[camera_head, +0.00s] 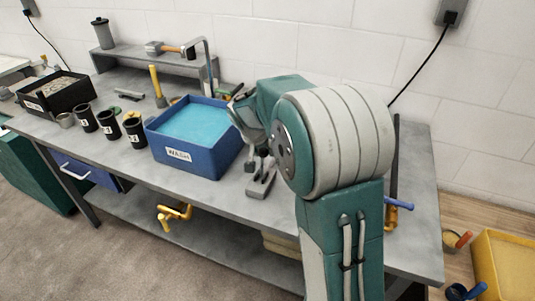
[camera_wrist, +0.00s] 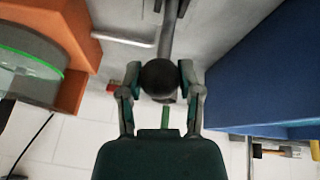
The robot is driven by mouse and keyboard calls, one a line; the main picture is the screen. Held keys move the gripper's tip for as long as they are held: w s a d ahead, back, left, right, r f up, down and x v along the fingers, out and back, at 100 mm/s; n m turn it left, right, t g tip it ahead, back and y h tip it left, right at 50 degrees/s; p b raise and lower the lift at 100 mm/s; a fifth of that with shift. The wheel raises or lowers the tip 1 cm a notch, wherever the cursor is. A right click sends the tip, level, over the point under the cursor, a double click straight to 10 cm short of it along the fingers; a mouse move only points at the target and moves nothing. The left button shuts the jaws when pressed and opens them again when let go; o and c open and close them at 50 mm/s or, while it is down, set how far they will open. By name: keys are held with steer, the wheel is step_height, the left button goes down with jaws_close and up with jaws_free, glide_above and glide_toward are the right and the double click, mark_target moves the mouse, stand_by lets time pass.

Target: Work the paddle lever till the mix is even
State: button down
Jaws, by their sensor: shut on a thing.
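In the wrist view a round black knob (camera_wrist: 160,76) sits on the end of a grey lever rod (camera_wrist: 167,30). My gripper (camera_wrist: 160,88) is shut on the knob, one finger on each side. An orange-walled vessel (camera_wrist: 78,38) with a grey-green curved body and a bright green line stands to the left; its contents cannot be made out. In the head view my arm covers the knob and the vessel. A small grey base block (camera_head: 261,186) shows on the bench below my wrist.
A blue tub (camera_head: 186,155) of light blue liquid stands left of my arm; its wall fills the right of the wrist view (camera_wrist: 270,70). The bench front (camera_head: 180,190) is clear.

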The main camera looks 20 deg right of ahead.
mark_target(262, 167)
steer(key=shift+s+a+t+h, duration=0.6)
steer(key=shift+s+a+f, duration=0.2)
steer(key=shift+s+a, duration=0.7)
steer(key=shift+s, duration=0.05)
steer(key=shift+s+a+f, duration=0.55)
steer(key=shift+s+a, duration=0.3)
steer(key=shift+a, duration=0.05)
steer(key=shift+c, duration=1.3)
jaws_free()
steer(key=shift+a, duration=0.2)
steer(key=shift+r, duration=0.1)
